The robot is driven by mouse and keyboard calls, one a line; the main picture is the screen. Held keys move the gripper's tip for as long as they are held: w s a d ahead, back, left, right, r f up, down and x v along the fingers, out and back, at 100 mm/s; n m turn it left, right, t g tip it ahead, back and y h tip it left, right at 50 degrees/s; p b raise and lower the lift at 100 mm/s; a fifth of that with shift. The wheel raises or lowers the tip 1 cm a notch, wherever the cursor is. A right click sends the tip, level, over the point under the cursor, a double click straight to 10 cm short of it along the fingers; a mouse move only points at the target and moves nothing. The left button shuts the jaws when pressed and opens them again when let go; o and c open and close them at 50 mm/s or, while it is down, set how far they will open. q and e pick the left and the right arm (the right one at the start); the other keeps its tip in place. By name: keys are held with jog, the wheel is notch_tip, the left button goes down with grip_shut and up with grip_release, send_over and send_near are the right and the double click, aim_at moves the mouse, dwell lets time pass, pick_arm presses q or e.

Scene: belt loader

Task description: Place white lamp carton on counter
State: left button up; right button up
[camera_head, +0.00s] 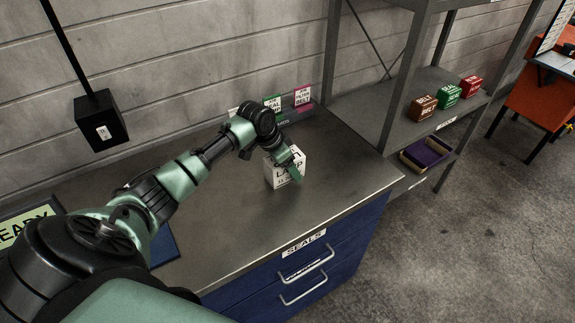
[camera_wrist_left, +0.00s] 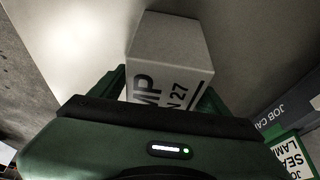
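The white lamp carton (camera_head: 285,172), a small box with black lettering, is at the counter top (camera_head: 325,200), back of its middle. I cannot tell for sure whether its base rests on the surface. My left gripper (camera_head: 291,167) reaches it from above, with one green finger across its front. In the left wrist view the carton (camera_wrist_left: 172,55) sits between the two fingers (camera_wrist_left: 162,95), which close against its sides. Part of the lettering is hidden by the gripper. My right gripper is not in view.
A card holder (camera_head: 295,112) with green and pink cards stands at the counter's back. Blue drawers (camera_head: 300,275) are below the counter. Its front right top is clear.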

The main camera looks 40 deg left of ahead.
pick_arm(q)
jog(key=shift+s+r, duration=0.1)
jog(key=shift+r, duration=0.35)
jog(key=b+v, duration=0.1)
jog(key=v, duration=1)
jog(key=shift+s+r+b, duration=0.15)
jog(key=shift+s+b, duration=0.05)
jog(key=shift+b, duration=0.1)
